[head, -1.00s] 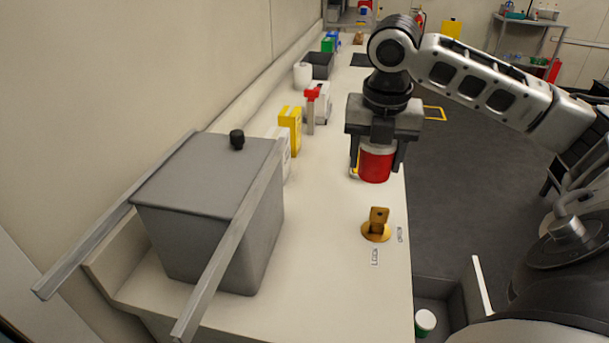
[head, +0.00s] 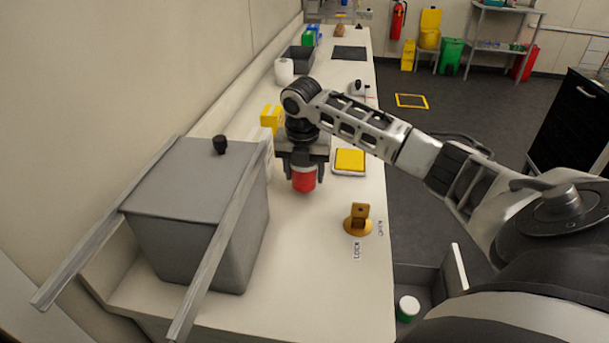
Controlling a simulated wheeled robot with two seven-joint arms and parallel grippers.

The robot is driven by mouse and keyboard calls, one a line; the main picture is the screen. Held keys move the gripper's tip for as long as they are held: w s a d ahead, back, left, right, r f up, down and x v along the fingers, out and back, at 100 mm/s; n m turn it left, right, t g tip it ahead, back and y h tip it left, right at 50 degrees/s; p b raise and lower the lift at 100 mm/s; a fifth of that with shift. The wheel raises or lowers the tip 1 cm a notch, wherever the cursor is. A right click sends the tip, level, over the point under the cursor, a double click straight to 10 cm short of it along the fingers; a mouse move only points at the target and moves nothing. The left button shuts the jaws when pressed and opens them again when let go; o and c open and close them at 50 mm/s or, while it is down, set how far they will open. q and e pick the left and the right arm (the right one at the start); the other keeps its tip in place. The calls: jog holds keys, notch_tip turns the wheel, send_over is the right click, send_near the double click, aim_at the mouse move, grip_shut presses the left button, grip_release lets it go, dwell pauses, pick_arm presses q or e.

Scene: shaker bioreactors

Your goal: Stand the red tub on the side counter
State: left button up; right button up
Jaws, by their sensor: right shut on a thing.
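The red tub (head: 304,182) is upright with a pale upper rim, between the fingers of my right gripper (head: 304,170). The gripper points down and is shut on the tub. The tub is over the pale counter (head: 305,262), right of the grey lidded tank; I cannot tell whether its base touches the surface. The gripper body hides the tub's top. My left gripper is not in view.
The grey tank (head: 205,215) with two long rails stands at left. A brass latch (head: 358,220) and a yellow-topped pad (head: 350,160) are to the right. A white jar (head: 284,71) stands behind. The counter front is bare.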

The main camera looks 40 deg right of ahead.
jog(key=shift+f, duration=0.85)
jog(key=o, duration=1)
jog(key=shift+f, duration=0.1)
jog(key=shift+o, duration=0.2)
jog(key=r, duration=0.4)
jog(key=s+a+r, duration=0.1)
jog(key=r, duration=0.7)
jog(key=shift+s+a+r+b, duration=0.1)
jog(key=shift+s+a+b, duration=0.1)
jog(key=shift+b, duration=0.1)
